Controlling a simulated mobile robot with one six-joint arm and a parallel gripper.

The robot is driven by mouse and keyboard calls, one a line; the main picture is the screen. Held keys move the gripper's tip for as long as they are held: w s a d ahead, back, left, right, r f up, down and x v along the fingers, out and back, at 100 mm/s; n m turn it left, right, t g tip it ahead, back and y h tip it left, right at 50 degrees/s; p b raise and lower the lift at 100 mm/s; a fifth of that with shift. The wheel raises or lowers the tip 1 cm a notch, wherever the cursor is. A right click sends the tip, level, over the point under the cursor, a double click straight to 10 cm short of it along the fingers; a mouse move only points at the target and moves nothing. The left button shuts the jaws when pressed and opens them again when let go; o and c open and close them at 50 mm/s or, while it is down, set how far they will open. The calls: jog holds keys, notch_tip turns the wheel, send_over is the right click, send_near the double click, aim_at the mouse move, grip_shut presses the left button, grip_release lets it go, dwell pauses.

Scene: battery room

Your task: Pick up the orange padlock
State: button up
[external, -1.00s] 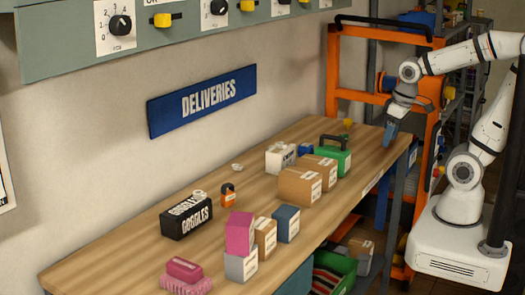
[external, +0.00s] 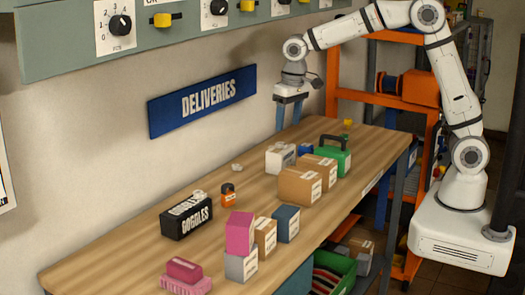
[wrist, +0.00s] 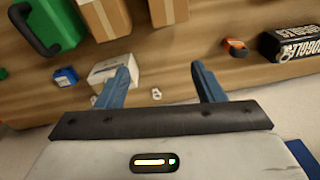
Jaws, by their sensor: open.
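The orange padlock (external: 228,199), with a dark shackle, is on the wooden bench beside the black goggles box (external: 187,222). In the wrist view the padlock (wrist: 236,48) is at the upper right, beyond the right finger, with the goggles box (wrist: 291,45) to its right. My gripper (external: 290,122) is raised over the back of the bench near the wall, to the right of and apart from the padlock. Its blue fingers (wrist: 161,76) are spread with nothing held between them.
A white box (external: 280,159), a green case (external: 333,160) and cardboard boxes (external: 299,187) stand on the bench's right half. Pink, grey and blue boxes (external: 286,224) stand nearer the front. A small white ring (wrist: 156,94) lies near the back. Bench around the padlock's right is clear.

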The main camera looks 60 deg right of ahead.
jog(key=w+a+f+p, duration=0.2)
jog(key=w+a+f, duration=0.4)
jog(key=a, duration=0.4)
jog(key=m+g+p, duration=0.1)
send_over(227, 184)
notch_tip(227, 184, down, 5)
jog(key=shift+s+a+r, duration=0.1)
jog(key=shift+s+r, duration=0.05)
jog(key=shift+a+f, duration=0.2)
jog(key=shift+f, duration=0.5)
jog(key=f+p, duration=0.1)
jog(key=f, duration=0.3)
jog(key=f+p, duration=0.1)
jog(key=f, duration=0.2)
jog(key=shift+d+p, duration=0.25)
jog(key=shift+p, duration=0.1)
jog(key=shift+c, duration=0.2)
jog(key=c, duration=1.1)
